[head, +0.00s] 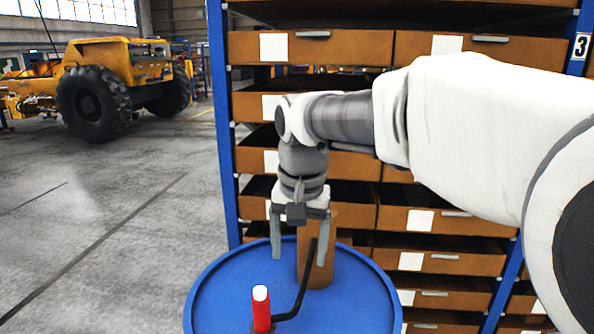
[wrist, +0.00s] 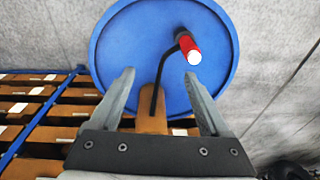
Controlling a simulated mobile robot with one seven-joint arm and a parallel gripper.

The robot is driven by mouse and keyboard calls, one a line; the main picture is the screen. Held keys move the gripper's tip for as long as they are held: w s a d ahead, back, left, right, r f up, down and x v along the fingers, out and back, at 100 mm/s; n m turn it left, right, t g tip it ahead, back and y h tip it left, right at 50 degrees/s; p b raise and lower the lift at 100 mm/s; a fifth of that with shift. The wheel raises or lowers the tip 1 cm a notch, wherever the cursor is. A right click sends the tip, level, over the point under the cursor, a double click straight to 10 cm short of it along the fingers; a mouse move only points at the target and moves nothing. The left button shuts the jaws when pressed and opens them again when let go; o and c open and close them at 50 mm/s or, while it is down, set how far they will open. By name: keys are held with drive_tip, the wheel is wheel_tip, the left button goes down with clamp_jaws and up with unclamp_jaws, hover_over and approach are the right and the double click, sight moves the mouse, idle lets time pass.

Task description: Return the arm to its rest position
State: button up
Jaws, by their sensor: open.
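My gripper (head: 299,258) hangs from my arm with its fingers pointing down, spread apart and with nothing between them in contact. It is above the blue round table top (head: 215,300). A brown post-like block (head: 322,272) stands on the table behind the fingers. A black bent rod (head: 304,280) runs up in front of it, with a red grip (head: 262,312) with a white end at its lower end. In the wrist view, the red grip (wrist: 187,46) lies beyond the open fingertips (wrist: 159,76), and the rod (wrist: 156,92) passes between them in the picture.
A blue-framed rack (head: 222,140) with brown drawers (head: 310,47) stands close behind the table. Open grey floor (head: 100,220) lies to the left. A yellow wheeled vehicle (head: 110,65) stands far back on the left.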

drive_tip(key=s+d+f+n+t, duration=0.1)
drive_tip(key=s+d+f+t, duration=0.1)
drive_tip(key=s+d, duration=0.5)
drive_tip(key=s+d+f+n+t, duration=0.1)
drive_tip(key=s+d+t, duration=0.1)
drive_tip(key=s+d, duration=0.5)
drive_tip(key=s, duration=0.3)
drive_tip(key=shift+d+f, duration=0.15)
drive_tip(key=shift+f, duration=0.25)
drive_tip(key=c, duration=0.5)
drive_tip(key=shift+d, duration=0.15)
